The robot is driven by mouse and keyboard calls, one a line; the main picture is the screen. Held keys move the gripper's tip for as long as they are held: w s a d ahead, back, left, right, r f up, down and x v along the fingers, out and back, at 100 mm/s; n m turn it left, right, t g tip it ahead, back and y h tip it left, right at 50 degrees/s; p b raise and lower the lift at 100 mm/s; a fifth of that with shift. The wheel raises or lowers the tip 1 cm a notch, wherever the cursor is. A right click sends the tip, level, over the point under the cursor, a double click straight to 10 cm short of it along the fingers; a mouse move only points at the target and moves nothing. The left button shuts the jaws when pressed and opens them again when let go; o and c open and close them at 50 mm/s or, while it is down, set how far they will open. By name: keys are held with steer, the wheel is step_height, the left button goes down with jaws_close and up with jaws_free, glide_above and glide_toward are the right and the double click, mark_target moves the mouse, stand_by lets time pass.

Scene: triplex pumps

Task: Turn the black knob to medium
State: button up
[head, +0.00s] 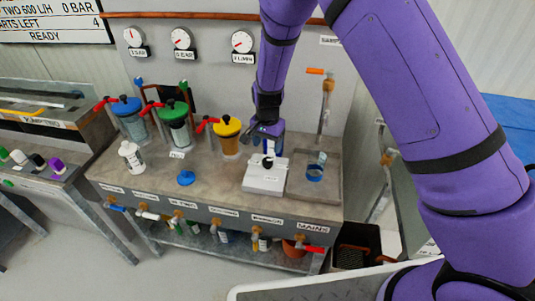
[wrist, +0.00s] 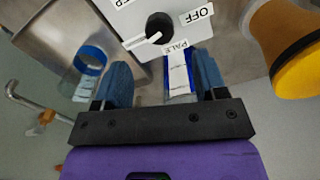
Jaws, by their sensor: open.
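The black knob (head: 267,162) sits on a white box (head: 264,180) on the bench, in front of my gripper in the head view. In the wrist view the black knob (wrist: 159,27) with a white pointer shows at the top of the white box (wrist: 185,42). An "OFF" label lies to its right and a partly cut-off label lies to its upper left. My gripper (wrist: 160,84) is open, its two blue fingers apart and short of the knob, with nothing held. A blue and white labelled item (wrist: 180,72) shows between the fingers, near the right one.
A sink (head: 333,186) with a blue-rimmed cup (head: 315,172) and a tap (head: 328,86) is to the right. A yellow-lidded canister (head: 228,133) stands close on the left. A blue lid (head: 186,177) and white bottle (head: 131,157) are farther left.

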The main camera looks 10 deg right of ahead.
steer(key=shift+r, duration=1.65)
step_height(320, 180, up, 15)
steer(key=n+t+y, duration=0.1)
glide_above(268, 160)
steer(key=s+d, duration=0.4)
steer(key=d, duration=0.3)
steer(key=s+d+r+n+t, duration=0.1)
steer(key=s+d+r, duration=0.25)
steer(key=r, duration=0.25)
steer(key=s+d+r+n, duration=0.1)
steer(key=s+d+r, duration=0.2)
steer(key=s+r, duration=0.15)
steer(key=s+d+r+n+t, duration=0.1)
steer(key=s+d+r, duration=0.3)
steer(key=s, duration=0.6)
steer(key=s+d+r+n+t+h, duration=0.1)
steer(key=s+d+r, duration=0.3)
steer(key=s, duration=0.7)
steer(key=shift+d+r+n+t, duration=0.2)
steer(key=shift+d+n+t, duration=0.4)
steer(key=shift+d+n, duration=0.15)
